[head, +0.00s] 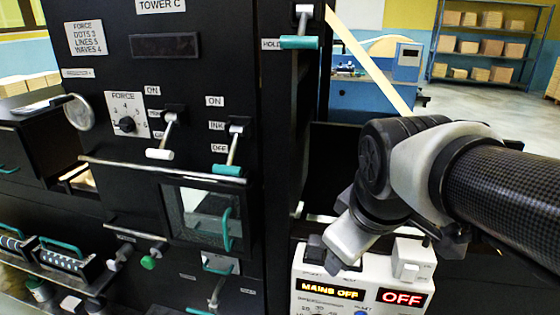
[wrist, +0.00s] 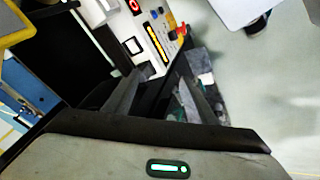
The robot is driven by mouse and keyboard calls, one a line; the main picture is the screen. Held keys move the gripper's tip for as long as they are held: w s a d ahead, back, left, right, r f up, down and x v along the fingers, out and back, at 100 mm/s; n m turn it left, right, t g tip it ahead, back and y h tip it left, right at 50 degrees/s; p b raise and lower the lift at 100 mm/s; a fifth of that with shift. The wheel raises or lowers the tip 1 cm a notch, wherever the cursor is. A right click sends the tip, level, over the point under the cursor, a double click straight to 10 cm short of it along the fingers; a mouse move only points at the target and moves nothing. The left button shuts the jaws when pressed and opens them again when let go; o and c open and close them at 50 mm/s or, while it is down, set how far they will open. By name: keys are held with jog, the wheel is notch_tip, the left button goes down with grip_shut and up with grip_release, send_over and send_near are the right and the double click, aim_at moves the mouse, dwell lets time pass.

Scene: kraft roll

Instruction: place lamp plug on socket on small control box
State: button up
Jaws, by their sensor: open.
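The small control box (head: 345,290) is white, with a yellow "MAINS OFF" display and a red "OFF" display, at the bottom of the head view. It also shows tilted in the wrist view (wrist: 165,50). A white block (head: 412,260) stands on its top right; I cannot tell whether it is the plug, socket or a switch. A dark piece with a white face (wrist: 132,46) sits at the box's edge. My gripper (wrist: 160,72) is open with nothing clearly between its fingers, close to the box. In the head view my wrist hides part of the box top. I cannot identify the lamp plug.
The tall black machine (head: 200,130) fills the left, with levers (head: 232,145), handles and a small window (head: 200,215). In the wrist view, a red knob (wrist: 177,32) stands on the box. Pale floor (wrist: 275,90) is open to the right. Shelves (head: 485,45) stand far back.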

jog(key=s+m, duration=0.1)
jog(key=m, duration=0.1)
jog(key=s+m, duration=0.2)
jog(key=m, duration=0.1)
jog(key=s+m, duration=0.1)
jog(key=m, duration=0.1)
jog(key=shift+s+a+f, duration=0.15)
jog(key=shift+s+a, duration=0.05)
dwell(0.4)
